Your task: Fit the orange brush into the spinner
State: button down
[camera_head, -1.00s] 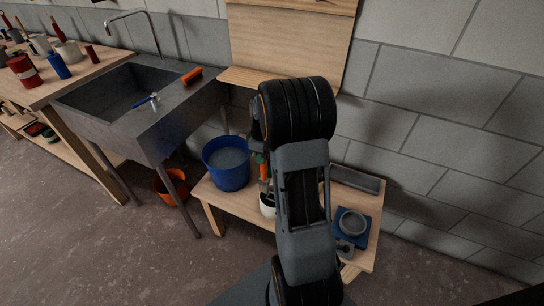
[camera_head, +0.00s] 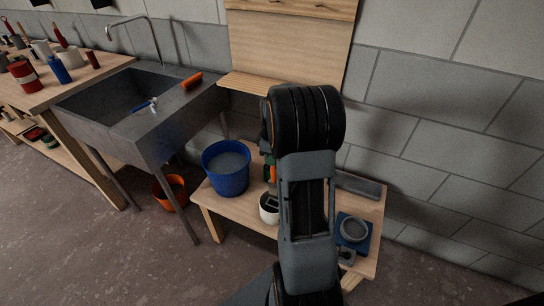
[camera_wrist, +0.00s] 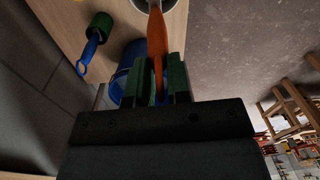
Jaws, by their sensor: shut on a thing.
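My gripper (camera_wrist: 165,82) has green fingers shut on the orange brush (camera_wrist: 157,38), which runs up the wrist view towards a pale round rim (camera_wrist: 138,4). Whether it touches that rim I cannot tell. In the head view a small orange part of the brush (camera_head: 270,173) shows left of my arm, above a white pot (camera_head: 268,215) with a dark opening; my arm hides most of the gripper. A blue base with a grey ring (camera_head: 353,229) stands at the bench's right end. I cannot tell surely which is the spinner.
A blue bucket (camera_head: 227,180) stands left of the white pot on the low wooden bench (camera_head: 230,210). A green-headed tool with a blue handle (camera_wrist: 97,32) lies nearby in the wrist view. A grey tray (camera_head: 358,186) lies at the wall. The sink (camera_head: 168,125) is further left.

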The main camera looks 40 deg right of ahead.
jog(key=b, duration=0.3)
send_over(272, 181)
jog(key=shift+w+d+f, duration=0.15)
jog(key=shift+w+f, duration=0.05)
jog(key=shift+f, duration=1.05)
jog(key=shift+w+d+f, duration=0.1)
jog(key=shift+w+f, duration=0.05)
jog(key=shift+f, duration=1.1)
jog(key=shift+f+b, duration=2.25)
jog(key=shift+f, duration=1.45)
jog(key=c, duration=1)
grip_release()
jog(key=shift+r, duration=0.1)
jog(key=shift+r, duration=0.1)
jog(key=r, duration=0.4)
jog(key=r+p, duration=0.1)
jog(key=r, duration=0.4)
jog(key=r+p, duration=0.1)
jog(key=r, duration=0.3)
jog(key=shift+w+d+r, duration=0.15)
jog(key=shift+d+r, duration=0.1)
jog(key=shift+r, duration=0.05)
